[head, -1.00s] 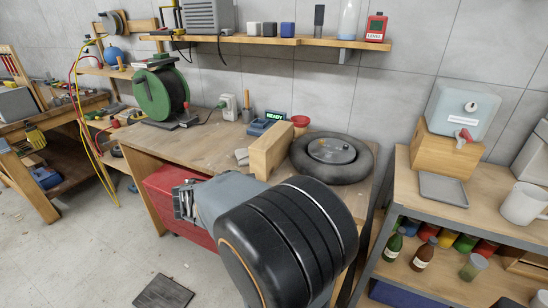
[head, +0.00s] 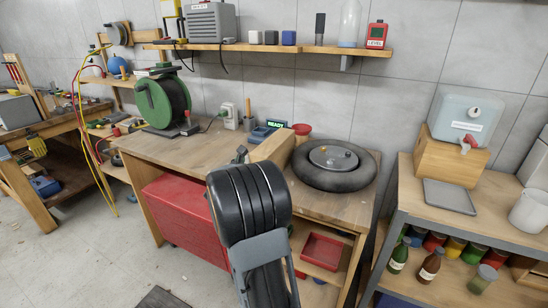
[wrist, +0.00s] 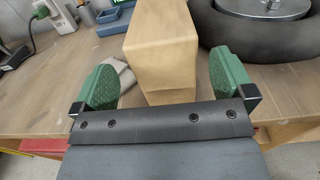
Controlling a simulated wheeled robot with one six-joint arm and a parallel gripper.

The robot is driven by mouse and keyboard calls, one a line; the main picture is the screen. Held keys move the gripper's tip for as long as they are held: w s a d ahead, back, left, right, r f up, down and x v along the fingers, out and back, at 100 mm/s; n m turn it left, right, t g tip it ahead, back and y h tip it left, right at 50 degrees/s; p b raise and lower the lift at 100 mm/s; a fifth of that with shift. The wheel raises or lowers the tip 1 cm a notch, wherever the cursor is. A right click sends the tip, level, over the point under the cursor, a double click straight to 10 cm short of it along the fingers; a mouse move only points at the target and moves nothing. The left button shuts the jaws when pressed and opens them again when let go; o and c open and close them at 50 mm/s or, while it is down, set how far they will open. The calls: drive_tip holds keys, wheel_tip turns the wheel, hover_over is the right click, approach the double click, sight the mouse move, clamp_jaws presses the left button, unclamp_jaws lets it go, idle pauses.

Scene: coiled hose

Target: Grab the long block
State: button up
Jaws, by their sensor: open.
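The long block (head: 272,147) is a plain light-wood beam lying on the wooden workbench (head: 180,148). In the wrist view the long block (wrist: 162,45) runs away from me, its near end towards my gripper. My gripper (wrist: 165,82) is open, with a green pad on each side of the block's near end and a visible gap on both sides. I cannot tell whether the pads are level with the block or above it. In the head view my gripper (head: 240,155) is small and mostly hidden behind my arm.
A crumpled grey cloth (wrist: 118,75) lies by the left pad. Blue trays (wrist: 115,14) and a red cup (head: 302,130) stand behind. The bench's left middle is clear.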

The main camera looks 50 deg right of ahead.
sight(263, 156)
drive_tip(key=shift+p+x, duration=0.3)
drive_tip(key=shift+x, duration=2.55)
drive_tip(key=shift+s+f, duration=0.1)
drive_tip(key=shift+s, duration=0.05)
drive_tip(key=shift+c, duration=0.4)
drive_tip(key=c, duration=1.6)
drive_tip(key=shift+d+r, duration=0.1)
drive_tip(key=shift+r, duration=0.1)
drive_tip(key=shift+c, duration=0.4)
drive_tip(key=shift+r, duration=0.1)
